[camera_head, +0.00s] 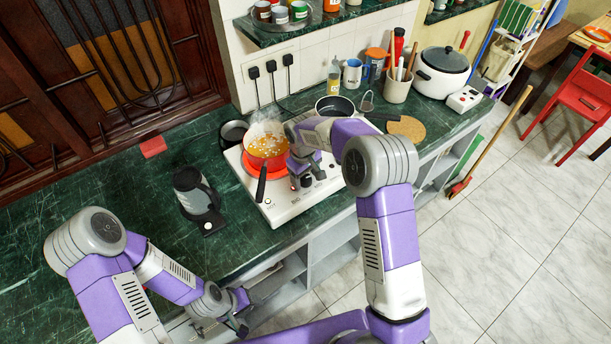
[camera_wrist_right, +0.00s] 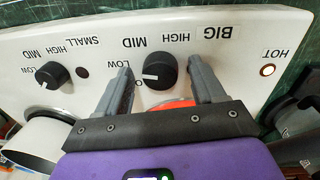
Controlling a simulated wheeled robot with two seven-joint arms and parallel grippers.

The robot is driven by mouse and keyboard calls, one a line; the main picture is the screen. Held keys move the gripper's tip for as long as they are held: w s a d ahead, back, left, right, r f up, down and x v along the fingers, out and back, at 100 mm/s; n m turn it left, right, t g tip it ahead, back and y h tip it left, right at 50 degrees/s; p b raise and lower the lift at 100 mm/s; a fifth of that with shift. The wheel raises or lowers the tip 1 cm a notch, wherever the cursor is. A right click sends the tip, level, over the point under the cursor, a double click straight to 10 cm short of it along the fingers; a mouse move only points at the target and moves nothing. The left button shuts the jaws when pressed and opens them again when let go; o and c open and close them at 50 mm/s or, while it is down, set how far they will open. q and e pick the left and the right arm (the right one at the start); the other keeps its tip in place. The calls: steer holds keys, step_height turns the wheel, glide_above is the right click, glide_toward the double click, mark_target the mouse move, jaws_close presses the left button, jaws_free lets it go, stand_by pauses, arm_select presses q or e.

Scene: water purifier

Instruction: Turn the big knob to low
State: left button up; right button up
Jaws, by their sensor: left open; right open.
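The big knob (camera_wrist_right: 160,72) is black and round with a white mark, on the white stove panel (camera_wrist_right: 270,22) under BIG, HIGH, MID and LOW labels. In the upside-down right wrist view its mark points left, roughly at the LOW side; the exact setting is hard to read. My right gripper (camera_wrist_right: 158,68) is open, one finger on each side of the knob, with small gaps visible. In the head view my right gripper (camera_head: 303,174) is over the stove's front (camera_head: 292,206), largely hiding the knobs. My left gripper (camera_head: 240,314) is open, low in front of the counter.
A steaming red pot (camera_head: 266,148) stands on the stove, its dark handle towards me. The small knob (camera_wrist_right: 52,75) is beside the big one. A black-grey jug (camera_head: 194,191) stands left of the stove. The counter's left part (camera_head: 90,230) is mostly clear.

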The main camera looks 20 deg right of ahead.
mark_target(304, 180)
steer(key=r, duration=0.5)
steer(key=r+p, duration=0.1)
steer(key=r, duration=0.1)
steer(key=shift+s+a+r, duration=0.15)
steer(key=shift+a+r, duration=0.1)
